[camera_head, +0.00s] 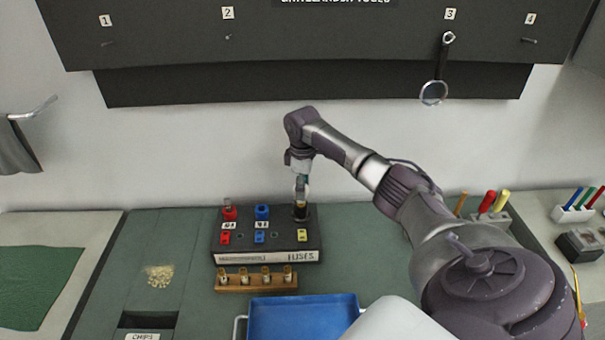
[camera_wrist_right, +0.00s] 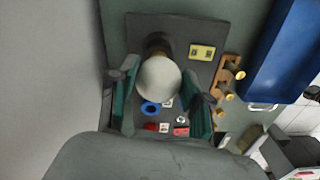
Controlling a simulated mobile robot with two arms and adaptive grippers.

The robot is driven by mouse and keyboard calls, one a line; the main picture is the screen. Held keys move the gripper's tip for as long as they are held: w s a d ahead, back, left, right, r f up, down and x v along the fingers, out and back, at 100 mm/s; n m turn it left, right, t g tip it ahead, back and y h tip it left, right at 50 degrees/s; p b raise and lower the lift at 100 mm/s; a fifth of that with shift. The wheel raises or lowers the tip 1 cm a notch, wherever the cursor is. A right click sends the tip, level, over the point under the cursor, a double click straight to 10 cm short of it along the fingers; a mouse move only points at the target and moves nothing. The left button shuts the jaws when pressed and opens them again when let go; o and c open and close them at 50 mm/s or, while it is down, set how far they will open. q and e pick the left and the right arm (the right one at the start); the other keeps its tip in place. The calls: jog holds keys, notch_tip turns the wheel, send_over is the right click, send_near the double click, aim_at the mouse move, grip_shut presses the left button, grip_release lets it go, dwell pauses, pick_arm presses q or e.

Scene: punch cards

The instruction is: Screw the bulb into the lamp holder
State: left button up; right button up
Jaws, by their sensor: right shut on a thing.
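The pale, round bulb (camera_wrist_right: 158,82) shows between the two fingers of my right gripper (camera_wrist_right: 165,108) in the right wrist view. In the head view my right gripper (camera_head: 301,187) points down over the right end of the dark fuse box and is shut on the bulb. The dark lamp holder (camera_head: 300,212) stands directly below it on the box; part of it also shows behind the bulb in the right wrist view (camera_wrist_right: 157,43). The bulb's base is hidden, so I cannot tell how far it sits in the holder. My left gripper is not in view.
The fuse box (camera_head: 270,257) also carries a red holder (camera_head: 229,213) and a blue holder (camera_head: 262,212). A wooden rack (camera_head: 256,282) with several small fuses lies in front. A blue tray (camera_head: 302,320) is nearer.

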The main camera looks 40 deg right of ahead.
jog(key=shift+f, duration=0.25)
dwell(0.4)
jog(key=m, duration=0.3)
jog(key=shift+a+m, duration=0.1)
jog(key=shift+m, duration=0.2)
jog(key=m, duration=0.4)
jog(key=shift+a, duration=0.1)
jog(key=m, duration=0.4)
jog(key=shift+a, duration=0.1)
jog(key=m, duration=0.4)
jog(key=shift+w+m, duration=0.1)
jog(key=shift+m, duration=0.2)
jog(key=o, duration=1)
jog(key=shift+a, duration=0.1)
jog(key=shift+o, duration=0.2)
